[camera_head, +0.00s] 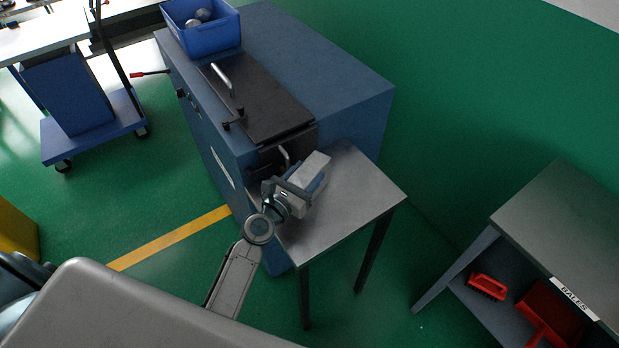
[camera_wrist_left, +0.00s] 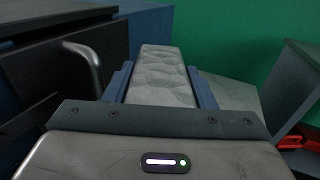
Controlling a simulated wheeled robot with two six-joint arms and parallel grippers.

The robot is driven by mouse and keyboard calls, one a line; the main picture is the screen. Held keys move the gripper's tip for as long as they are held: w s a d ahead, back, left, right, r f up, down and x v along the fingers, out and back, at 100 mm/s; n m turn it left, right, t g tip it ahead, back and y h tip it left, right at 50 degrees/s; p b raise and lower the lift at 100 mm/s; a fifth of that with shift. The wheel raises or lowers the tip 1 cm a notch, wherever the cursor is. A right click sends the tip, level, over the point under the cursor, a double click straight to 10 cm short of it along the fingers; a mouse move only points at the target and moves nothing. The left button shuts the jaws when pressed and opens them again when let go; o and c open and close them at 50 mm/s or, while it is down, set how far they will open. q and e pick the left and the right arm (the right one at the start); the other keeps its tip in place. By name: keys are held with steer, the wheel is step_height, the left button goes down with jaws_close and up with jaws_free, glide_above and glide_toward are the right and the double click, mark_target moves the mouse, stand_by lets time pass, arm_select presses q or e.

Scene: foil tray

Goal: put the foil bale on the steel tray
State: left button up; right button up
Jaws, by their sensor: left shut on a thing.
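The foil bale (camera_head: 314,167) is a pale silver block with a crinkled face. My left gripper (camera_head: 308,182) is shut on it, a finger on each side. In the left wrist view the bale (camera_wrist_left: 162,75) sticks out forward between the two blue-grey fingers (camera_wrist_left: 161,88). The steel tray (camera_head: 362,196) is a flat grey top on dark legs against the blue press. The bale is over the tray's end by the press; whether it touches the tray I cannot tell. Part of the tray (camera_wrist_left: 232,93) shows right of the bale in the left wrist view. My right gripper is not in view.
The blue press (camera_head: 345,90) has a dark lid and a metal handle (camera_wrist_left: 85,62) close left of the bale. A blue bin (camera_head: 207,38) stands on the press. A grey table (camera_head: 570,220) labelled BALES is at the right. The tray's right part is bare.

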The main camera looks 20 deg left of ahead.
arm_select(q)
steer(key=shift+s+a+r, duration=0.1)
steer(key=shift+r, duration=0.05)
steer(key=shift+s+a, duration=0.1)
steer(key=o, duration=1.2)
steer(key=shift+f, duration=0.2)
steer(key=shift+c, duration=0.2)
steer(key=shift+r, duration=0.3)
steer(key=v, duration=0.3)
steer(key=b+v, duration=0.1)
steer(key=v, duration=0.3)
steer(key=b+v, duration=0.1)
steer(key=v, duration=0.2)
steer(key=shift+s+f, duration=0.25)
steer(key=shift+s+a, duration=0.2)
steer(key=shift+s, duration=0.4)
steer(key=shift+s+r, duration=0.1)
steer(key=shift+r, duration=0.05)
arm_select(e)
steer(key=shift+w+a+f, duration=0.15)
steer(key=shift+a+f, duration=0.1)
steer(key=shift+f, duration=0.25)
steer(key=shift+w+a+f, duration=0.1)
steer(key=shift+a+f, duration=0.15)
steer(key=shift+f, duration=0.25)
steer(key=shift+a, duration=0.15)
